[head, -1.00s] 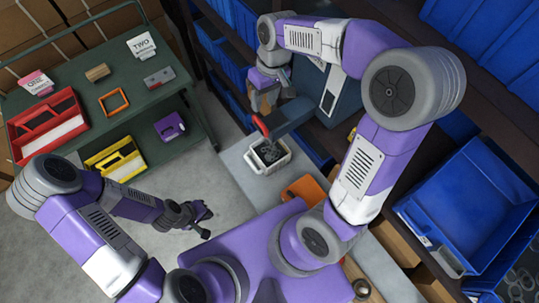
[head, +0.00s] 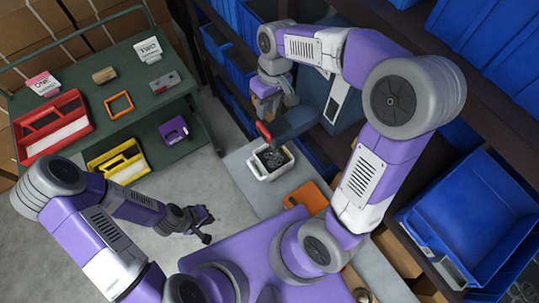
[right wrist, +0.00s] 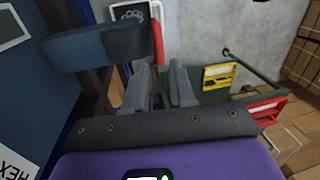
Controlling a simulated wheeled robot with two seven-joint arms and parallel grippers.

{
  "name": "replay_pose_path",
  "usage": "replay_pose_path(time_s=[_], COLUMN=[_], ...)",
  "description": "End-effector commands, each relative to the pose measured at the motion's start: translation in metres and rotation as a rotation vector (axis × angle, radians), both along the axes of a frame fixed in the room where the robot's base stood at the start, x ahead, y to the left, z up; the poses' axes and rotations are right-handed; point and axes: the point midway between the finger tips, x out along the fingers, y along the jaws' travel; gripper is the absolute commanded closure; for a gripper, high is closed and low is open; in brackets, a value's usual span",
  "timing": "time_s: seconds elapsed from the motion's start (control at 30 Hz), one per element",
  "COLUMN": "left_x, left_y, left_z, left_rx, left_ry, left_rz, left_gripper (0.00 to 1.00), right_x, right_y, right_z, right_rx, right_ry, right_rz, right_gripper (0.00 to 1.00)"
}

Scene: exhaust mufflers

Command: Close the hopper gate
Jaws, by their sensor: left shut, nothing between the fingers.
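The hopper (head: 341,100) is a dark blue-grey box at the upper middle of the head view, with a spout (head: 296,122) pointing left. Its gate has a red handle (head: 264,132) at the spout's end; it also shows in the right wrist view (right wrist: 158,40). I cannot tell how far the gate stands open. A white bin (head: 268,172) with dark metal parts sits below the spout. My right gripper (right wrist: 163,75) is open and empty, close beside the handle, not visibly gripping it. My left gripper (head: 207,226) is shut and empty, over the floor at lower left.
A green cart (head: 140,70) at left holds a red tray (head: 25,150), a yellow tray (head: 103,160) and small parts. An orange piece (head: 305,194) lies on the grey bench (head: 240,165). Shelves with blue bins (head: 480,200) line the right. Floor between cart and bench is clear.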

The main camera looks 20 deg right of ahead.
Motion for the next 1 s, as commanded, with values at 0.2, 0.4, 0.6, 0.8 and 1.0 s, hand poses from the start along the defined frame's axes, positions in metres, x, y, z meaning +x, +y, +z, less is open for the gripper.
replay_pose_path(time_s=[0.2,0.4,0.6,0.8,1.0], left_x=[0.000,0.000,0.000,0.000,0.000], left_y=[0.000,0.000,0.000,0.000,0.000], left_z=[-0.001,-0.002,-0.002,-0.002,-0.001], left_rx=[0.000,0.000,0.000,0.000,0.000], left_ry=[0.000,0.000,0.000,0.000,0.000], left_rz=[0.000,0.000,0.000,0.000,0.000], left_gripper=[1.00,1.00,1.00,1.00,1.00], right_x=[-0.020,-0.028,-0.028,-0.025,-0.022], right_y=[0.076,0.132,0.146,0.125,0.098], right_z=[-0.008,0.004,0.007,-0.016,-0.051], right_rx=[-0.295,-0.614,-0.724,-0.720,-0.717], right_ry=[0.134,0.232,0.260,0.263,0.263], right_rz=[0.759,1.350,1.505,1.501,1.499], right_gripper=[1.00,1.00,1.00,1.00,1.00])
